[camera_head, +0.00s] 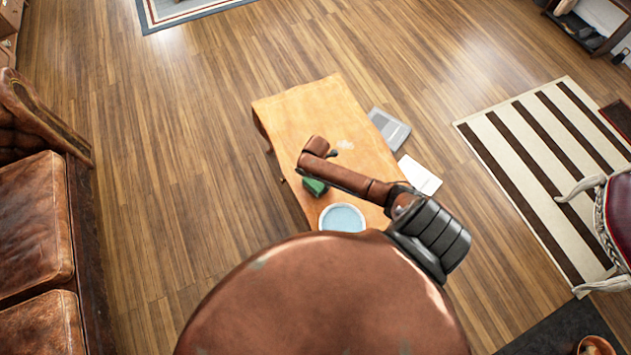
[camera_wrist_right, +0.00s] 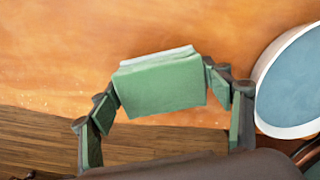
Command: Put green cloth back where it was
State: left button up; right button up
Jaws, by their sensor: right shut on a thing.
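The green cloth (camera_wrist_right: 162,86) is a folded block with a pale far edge in the right wrist view. My right gripper (camera_wrist_right: 162,93) has its fingers against both sides of the cloth and is shut on it. The cloth is over the edge of the wooden table (camera_head: 298,112); I cannot tell whether it touches the top. In the head view the cloth shows only as a small green patch (camera_head: 313,186) beneath my right arm, which hides part of the gripper. My left gripper is not in view.
A round white dish (camera_head: 342,218) with a blue inside stands on the table, right of the cloth; it also shows in the wrist view (camera_wrist_right: 292,85). A grey box (camera_head: 389,129) and white paper (camera_head: 420,175) lie right of the table. A brown leather sofa (camera_head: 35,220) stands left.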

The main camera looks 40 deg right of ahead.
jog(key=shift+f, duration=0.3)
jog(key=o, duration=1.1)
notch_tip(320, 180, up, 12)
jog(key=p, duration=0.3)
jog(key=shift+p, duration=0.3)
jog(key=shift+r, duration=0.1)
